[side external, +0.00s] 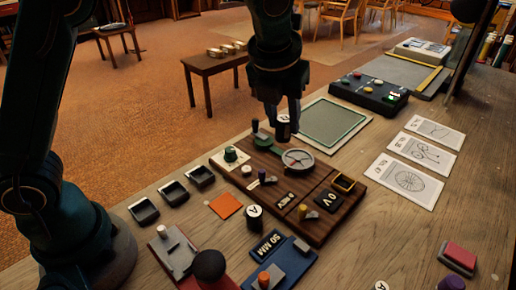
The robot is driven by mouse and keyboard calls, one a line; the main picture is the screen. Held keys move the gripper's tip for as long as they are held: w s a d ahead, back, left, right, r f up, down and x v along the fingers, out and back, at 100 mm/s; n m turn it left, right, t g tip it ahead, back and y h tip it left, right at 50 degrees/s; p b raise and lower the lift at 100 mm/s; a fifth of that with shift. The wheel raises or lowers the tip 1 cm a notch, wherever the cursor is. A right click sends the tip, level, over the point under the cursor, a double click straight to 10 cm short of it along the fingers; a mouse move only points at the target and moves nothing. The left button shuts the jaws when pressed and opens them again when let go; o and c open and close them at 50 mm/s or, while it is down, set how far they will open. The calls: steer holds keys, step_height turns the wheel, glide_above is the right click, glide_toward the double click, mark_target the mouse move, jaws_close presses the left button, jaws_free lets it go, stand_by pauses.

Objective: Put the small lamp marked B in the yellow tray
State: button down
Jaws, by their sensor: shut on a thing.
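My gripper (283,108) points down above the back edge of the dark wooden board. It is shut on a small dark cylindrical piece (283,128) with a pale label, whose mark looks like an A. A similar black piece (254,217) with a white label, which also looks like an A, stands on the table at the board's front left edge. I cannot make out any label reading B. No tray is plainly yellow; a small open box with a yellowish rim (344,184) sits at the board's right end and looks empty.
The wooden board (318,229) carries a round dial (298,160), knobs and number plates. Three black trays (172,192) and an orange square (226,205) lie to its left. A green-edged mat (333,121), a dark button box (369,94) and picture cards (408,180) lie behind and right.

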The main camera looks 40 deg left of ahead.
steer(key=shift+w+d+f+m+t+h, duration=0.1)
steer(key=shift+w+d+f+m+h, duration=0.3)
steer(key=shift+w+d+f+m, duration=0.95)
steer(key=shift+w+d+f+m+t+h, duration=0.1)
steer(key=shift+w+d+f+m+h, duration=0.5)
steer(key=shift+w+d+f, duration=1)
steer(key=shift+w+d+f+m+t+h, duration=0.1)
steer(key=shift+w+d+f+m+h, duration=0.1)
steer(key=shift+w+d+f+m, duration=1.55)
steer(key=shift+s+d+f+n, duration=0.4)
steer(key=shift+s+f+n, duration=0.1)
steer(key=shift+s+f, duration=0.2)
steer(key=shift+c, duration=0.7)
jaws_free()
